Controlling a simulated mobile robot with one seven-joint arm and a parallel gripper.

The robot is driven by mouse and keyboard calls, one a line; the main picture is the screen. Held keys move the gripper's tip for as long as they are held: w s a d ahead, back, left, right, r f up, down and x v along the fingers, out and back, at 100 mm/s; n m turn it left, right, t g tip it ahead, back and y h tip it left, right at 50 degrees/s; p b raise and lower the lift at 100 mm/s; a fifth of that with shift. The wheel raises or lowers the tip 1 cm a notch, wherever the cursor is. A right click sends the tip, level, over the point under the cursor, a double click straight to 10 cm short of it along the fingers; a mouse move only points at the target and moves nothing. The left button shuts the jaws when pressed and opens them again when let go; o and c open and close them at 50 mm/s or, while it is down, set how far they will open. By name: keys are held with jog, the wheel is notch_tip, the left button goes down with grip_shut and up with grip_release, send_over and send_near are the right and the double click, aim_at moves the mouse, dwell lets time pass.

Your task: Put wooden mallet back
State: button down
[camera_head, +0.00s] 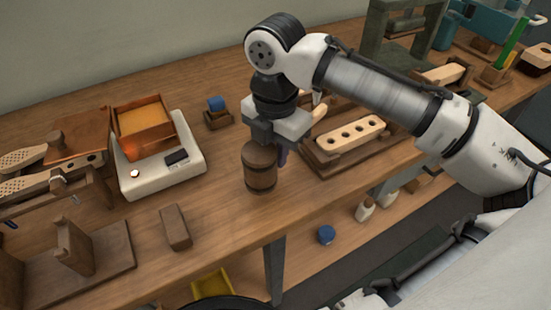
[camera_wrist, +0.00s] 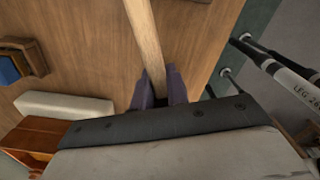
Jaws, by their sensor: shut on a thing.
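The wooden mallet's barrel-shaped, dark-banded head (camera_head: 260,167) is upright just in front of my gripper (camera_head: 281,150), near the front of the bench. Whether it touches the bench top is not clear. In the wrist view, the pale mallet handle (camera_wrist: 146,38) runs between the dark fingers of my gripper (camera_wrist: 160,88), which are shut on it. The head is hidden there. A wooden stand with a notched upright (camera_head: 75,245) is at the front left of the bench, and the mallet is apart from it.
A blue piece (camera_head: 216,103) sits in a small holder. A dark block (camera_head: 174,227) lies in front. A pale drilled block (camera_head: 351,134) sits in a wooden fixture to the right.

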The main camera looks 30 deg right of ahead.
jog(key=shift+f, duration=1.15)
jog(key=shift+f, duration=0.1)
jog(key=shift+f, duration=0.15)
jog(key=c, duration=1.4)
grip_release()
notch_tip(320, 180, up, 12)
jog(key=shift+r+p, duration=0.25)
jog(key=shift+p, duration=0.3)
